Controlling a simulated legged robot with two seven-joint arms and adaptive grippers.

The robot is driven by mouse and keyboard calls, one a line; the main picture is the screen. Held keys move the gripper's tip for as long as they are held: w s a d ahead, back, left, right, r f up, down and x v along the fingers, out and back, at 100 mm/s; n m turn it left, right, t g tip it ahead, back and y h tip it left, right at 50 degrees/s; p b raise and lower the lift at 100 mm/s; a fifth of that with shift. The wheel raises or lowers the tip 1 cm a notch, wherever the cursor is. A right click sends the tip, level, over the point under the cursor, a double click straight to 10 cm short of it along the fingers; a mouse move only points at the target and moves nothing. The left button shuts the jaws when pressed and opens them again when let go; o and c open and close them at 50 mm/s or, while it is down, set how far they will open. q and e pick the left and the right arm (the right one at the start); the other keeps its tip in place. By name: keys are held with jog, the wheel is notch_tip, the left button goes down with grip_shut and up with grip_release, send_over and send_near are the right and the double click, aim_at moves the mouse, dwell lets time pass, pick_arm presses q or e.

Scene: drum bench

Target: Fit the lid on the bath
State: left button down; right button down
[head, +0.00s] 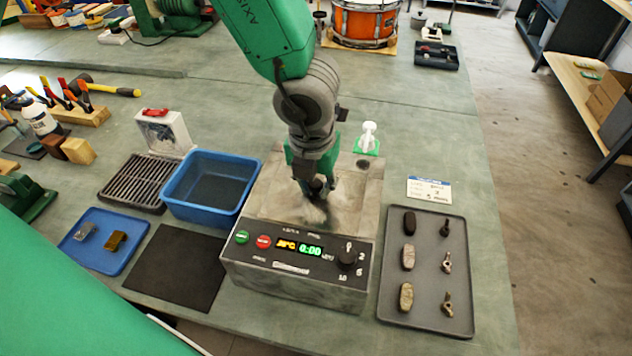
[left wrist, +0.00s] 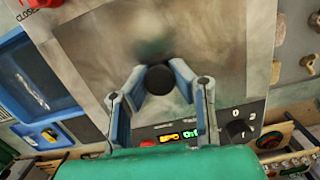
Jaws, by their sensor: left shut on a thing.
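The bath (head: 290,277) is a grey metal box with a front panel of buttons, lit displays and a dial. Its lid (head: 350,200) is a smudged steel plate that lies over the bath's top; I cannot tell whether it is fully seated. My left gripper (head: 316,188) points down at the middle of the lid. In the left wrist view, the lid (left wrist: 215,50) fills the centre, and my left gripper (left wrist: 160,85) is shut on its round black knob (left wrist: 160,79). The gripper hides part of the lid in the head view. My right gripper is not in view.
A blue bin (head: 215,214) stands close left of the bath, beside a black rack (head: 118,196). A grey tray (head: 427,316) of small parts lies to the right. A white fitting on a green base (head: 368,150) stands behind. A dark mat (head: 175,268) lies bare at front left.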

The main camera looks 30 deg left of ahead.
pick_arm(q)
jog(key=c, duration=1.3)
grip_release()
